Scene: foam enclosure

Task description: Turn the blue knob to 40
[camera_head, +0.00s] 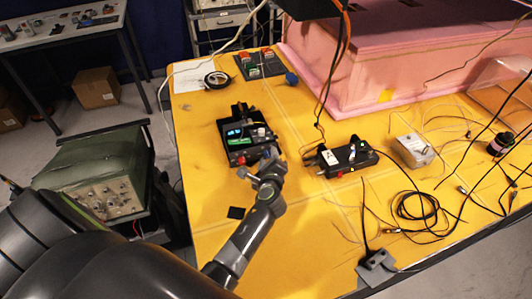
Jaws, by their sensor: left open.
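A small round blue part, which looks like the blue knob (291,78), is on the yellow table beside the pink foam block. It is too small to read any scale or number at it. My left gripper (266,164) is open at the near right edge of a black device (238,148) with a lit blue display and a green part. The gripper is well short of the blue part, nearer to me. I cannot tell whether it touches the device. My right gripper is not in view.
A button panel (260,64) and a black ring (217,79) lie at the back left. A second black device (346,158) and a grey box (413,150) stand to the right, with loose cables (420,208) around. The pink foam block (395,50) fills the back right.

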